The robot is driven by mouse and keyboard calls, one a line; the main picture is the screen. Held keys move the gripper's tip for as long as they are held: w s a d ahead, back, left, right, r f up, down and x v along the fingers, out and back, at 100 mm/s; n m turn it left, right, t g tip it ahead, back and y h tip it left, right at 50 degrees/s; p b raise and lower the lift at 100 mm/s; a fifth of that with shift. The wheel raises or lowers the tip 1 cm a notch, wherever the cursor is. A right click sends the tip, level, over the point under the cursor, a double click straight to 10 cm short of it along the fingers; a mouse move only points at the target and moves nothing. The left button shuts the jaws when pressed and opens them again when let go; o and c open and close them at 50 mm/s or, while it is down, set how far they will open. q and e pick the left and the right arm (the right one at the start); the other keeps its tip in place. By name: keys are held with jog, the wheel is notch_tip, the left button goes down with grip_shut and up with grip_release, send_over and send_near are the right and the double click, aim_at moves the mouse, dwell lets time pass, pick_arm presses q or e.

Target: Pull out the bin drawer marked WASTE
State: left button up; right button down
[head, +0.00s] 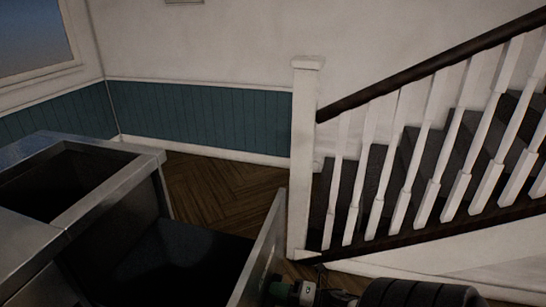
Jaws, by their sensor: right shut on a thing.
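The bin drawer stands pulled out from the metal counter, and its pale front panel (258,258) is seen nearly edge-on. The drawer's inside is dark. No WASTE marking can be read, as the outer face is turned away. My right gripper (276,288) is at the outer side of the front panel, low at the bottom edge of the picture. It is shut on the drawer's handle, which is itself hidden. My left gripper is out of view.
The metal counter (120,178) at left has a square opening in its top. A staircase with white balusters and a white newel post (303,150) stands behind and right of the drawer. Bare wooden floor (210,190) shows between the counter and the wall.

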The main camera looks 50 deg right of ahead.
jog(key=c, duration=1)
grip_release()
jog(key=shift+o, duration=0.2)
jog(key=shift+s, duration=0.1)
jog(key=v, duration=1)
jog(key=shift+s+d+b, duration=0.2)
jog(key=shift+s+b, duration=0.05)
jog(key=shift+b, duration=0.05)
jog(key=shift+f, duration=0.1)
